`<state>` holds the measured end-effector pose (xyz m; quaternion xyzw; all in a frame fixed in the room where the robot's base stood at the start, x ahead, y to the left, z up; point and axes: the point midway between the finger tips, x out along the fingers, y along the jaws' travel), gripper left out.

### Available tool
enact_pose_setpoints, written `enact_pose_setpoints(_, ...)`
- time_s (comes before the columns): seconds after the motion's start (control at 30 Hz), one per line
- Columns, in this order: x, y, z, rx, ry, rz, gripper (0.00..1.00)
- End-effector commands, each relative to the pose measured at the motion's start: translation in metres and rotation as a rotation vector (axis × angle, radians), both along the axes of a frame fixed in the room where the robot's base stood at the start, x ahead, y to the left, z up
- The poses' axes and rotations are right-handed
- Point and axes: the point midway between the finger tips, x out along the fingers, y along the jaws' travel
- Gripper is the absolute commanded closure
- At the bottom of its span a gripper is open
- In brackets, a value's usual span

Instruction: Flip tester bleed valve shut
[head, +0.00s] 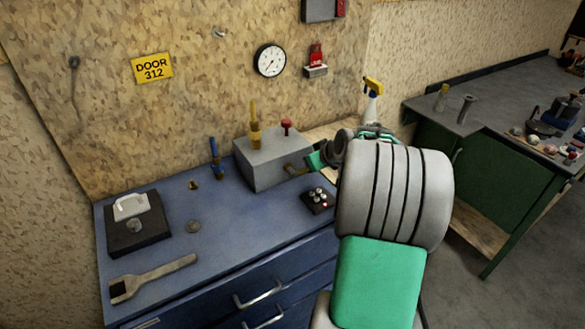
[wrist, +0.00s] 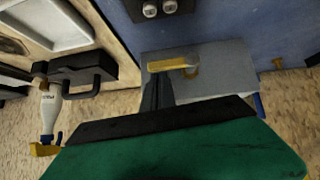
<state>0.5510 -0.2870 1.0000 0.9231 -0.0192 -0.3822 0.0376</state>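The tester is a grey box (head: 272,158) on the blue workbench; it also shows in the wrist view (wrist: 225,82). A small yellow lever (head: 297,168) on a brass fitting sticks out of its right side. In the wrist view this yellow lever (wrist: 172,63) lies crosswise, its brass stem at its right end. My gripper (head: 313,161) is beside the lever at the box's right side, partly hidden by my arm. In the wrist view its dark fingers (wrist: 158,78) look closed together, tips just by the lever's left part. I cannot tell whether they touch it.
A yellow-handled brass fitting (head: 254,125) and a red knob (head: 287,127) stand on the box. A small black block with knobs (head: 318,200) sits in front. A blue-handled fitting (head: 215,158) is left. A spray bottle (head: 372,101) stands behind my arm. The bench's front middle is clear.

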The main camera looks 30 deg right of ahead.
Motion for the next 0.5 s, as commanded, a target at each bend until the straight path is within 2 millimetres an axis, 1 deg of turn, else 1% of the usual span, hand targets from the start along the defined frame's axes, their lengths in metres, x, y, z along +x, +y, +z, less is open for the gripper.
enact_pose_setpoints(0.03,0.001,0.000,0.010,-0.002,-0.003,0.001,1.00)
enact_pose_setpoints(0.07,0.001,0.000,0.016,-0.003,-0.003,0.002,1.00)
enact_pose_setpoints(0.2,0.000,0.003,0.048,-0.004,-0.003,0.006,1.00)
enact_pose_setpoints(0.23,-0.007,0.001,0.046,-0.004,-0.004,0.002,1.00)
enact_pose_setpoints(0.27,-0.013,0.001,0.050,-0.004,-0.004,0.002,1.00)
enact_pose_setpoints(0.4,-0.038,0.002,0.074,-0.004,-0.003,0.002,1.00)
enact_pose_setpoints(0.5,-0.053,0.002,0.090,-0.005,-0.003,0.004,1.00)
